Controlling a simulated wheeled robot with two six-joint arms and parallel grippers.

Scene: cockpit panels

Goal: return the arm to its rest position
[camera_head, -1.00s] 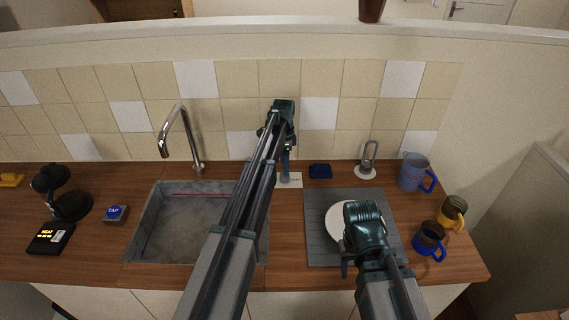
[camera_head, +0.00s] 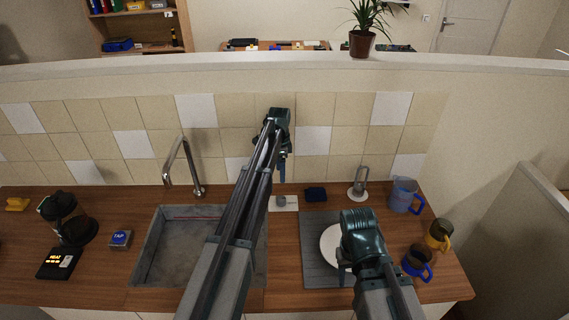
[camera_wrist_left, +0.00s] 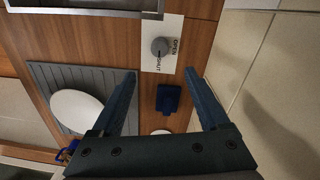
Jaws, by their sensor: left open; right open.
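My left gripper (camera_head: 282,178) reaches up over the back of the counter in the head view, fingers pointing down. In the left wrist view its two blue fingers (camera_wrist_left: 160,73) are spread, with nothing between them. A white plate with a round grey knob (camera_head: 281,201) marked OPEN and SHUT lies below the fingers; the knob also shows in the wrist view (camera_wrist_left: 160,47). My right gripper (camera_head: 346,275) hangs low over the grey mat and the white dish; its fingers are mostly hidden by its own body.
A sink (camera_head: 185,245) with a tap (camera_head: 187,165) is at left. The grey mat (camera_head: 315,255) holds a white dish (camera_head: 331,245). A jug (camera_head: 402,195) and mugs (camera_head: 438,235) stand at right. The tiled wall (camera_head: 235,140) rises close behind.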

